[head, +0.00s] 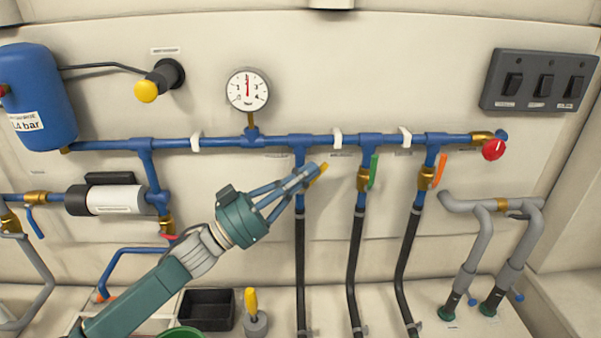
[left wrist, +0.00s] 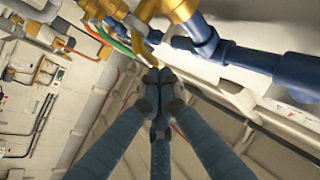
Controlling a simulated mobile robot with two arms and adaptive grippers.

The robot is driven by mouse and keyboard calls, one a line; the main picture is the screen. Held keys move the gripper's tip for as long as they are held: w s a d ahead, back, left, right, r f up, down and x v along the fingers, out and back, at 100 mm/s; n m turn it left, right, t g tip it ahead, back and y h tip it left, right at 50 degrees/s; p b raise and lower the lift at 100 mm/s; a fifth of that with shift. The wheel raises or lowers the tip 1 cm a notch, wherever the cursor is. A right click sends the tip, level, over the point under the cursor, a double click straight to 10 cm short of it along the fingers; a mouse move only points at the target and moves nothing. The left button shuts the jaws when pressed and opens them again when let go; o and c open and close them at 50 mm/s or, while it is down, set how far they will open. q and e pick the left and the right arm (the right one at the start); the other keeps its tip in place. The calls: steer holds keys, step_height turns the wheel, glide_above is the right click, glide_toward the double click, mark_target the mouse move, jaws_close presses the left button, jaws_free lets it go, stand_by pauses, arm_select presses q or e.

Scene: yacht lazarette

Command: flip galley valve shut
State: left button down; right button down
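Three branch valves hang from the blue pipe; their labels are too small to read, so I cannot tell which one is named galley. The left branch has a yellow lever (head: 319,172) that slants up to the right, partly behind my left gripper (head: 310,172). The middle branch has a green lever (head: 373,171), hanging down along its pipe. The right branch has an orange lever (head: 440,170), tilted slightly. In the left wrist view, my left fingertips (left wrist: 158,78) are together with nothing visible between them, just below brass valve parts (left wrist: 180,8). I cannot tell whether they touch the yellow lever. My right gripper is out of view.
The blue manifold pipe (head: 365,141) runs across the wall, with a pressure gauge (head: 247,90) above it. A red knob (head: 493,150) is at its right end. Black hoses (head: 355,260) drop below the valves.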

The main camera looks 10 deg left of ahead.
arm_select(q)
steer(key=shift+w+d+f, duration=0.15)
steer(key=shift+d, duration=0.45)
steer(key=shift+d+f, duration=0.1)
steer(key=shift+d, duration=0.15)
stand_by(1.1)
